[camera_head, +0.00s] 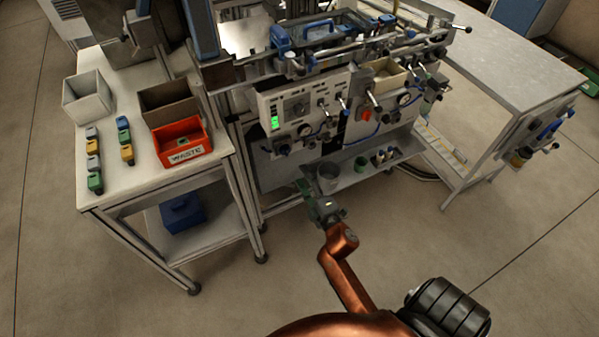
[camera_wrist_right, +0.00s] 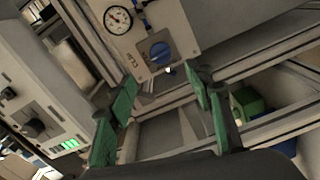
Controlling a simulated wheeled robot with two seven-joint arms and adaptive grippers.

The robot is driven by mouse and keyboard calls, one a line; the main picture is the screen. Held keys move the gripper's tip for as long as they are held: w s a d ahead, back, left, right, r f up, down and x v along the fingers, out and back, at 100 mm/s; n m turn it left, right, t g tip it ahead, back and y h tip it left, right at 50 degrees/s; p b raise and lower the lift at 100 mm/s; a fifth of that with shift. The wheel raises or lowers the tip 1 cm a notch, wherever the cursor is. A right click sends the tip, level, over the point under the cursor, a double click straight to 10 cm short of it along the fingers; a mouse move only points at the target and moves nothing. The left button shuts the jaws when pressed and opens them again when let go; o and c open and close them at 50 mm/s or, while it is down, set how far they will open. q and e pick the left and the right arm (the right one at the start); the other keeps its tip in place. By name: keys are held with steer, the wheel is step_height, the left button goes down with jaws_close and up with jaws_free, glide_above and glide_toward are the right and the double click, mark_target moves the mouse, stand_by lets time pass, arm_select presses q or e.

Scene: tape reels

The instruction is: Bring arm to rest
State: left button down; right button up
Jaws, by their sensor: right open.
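My right arm reaches up from the bottom of the head view, copper-coloured, toward the front of the machine. Its right gripper (camera_head: 309,192) has green fingers and is in front of the machine's lower shelf. In the right wrist view the right gripper (camera_wrist_right: 165,110) is open, its two green fingers spread apart with nothing between them. Past the fingers are a panel with a blue knob (camera_wrist_right: 160,52) and a round gauge (camera_wrist_right: 117,20). My left gripper does not show in the head view.
A side table (camera_head: 205,180) at left holds a red WASTE bin (camera_head: 182,155), a white bin (camera_head: 88,108), a brown bin (camera_head: 168,100) and several small coloured pieces. A grey bucket (camera_head: 328,184) stands on the machine's lower shelf (camera_head: 358,178). A workbench (camera_head: 515,65) is at right. The foreground floor is clear.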

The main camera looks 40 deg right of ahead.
stand_by(0.5)
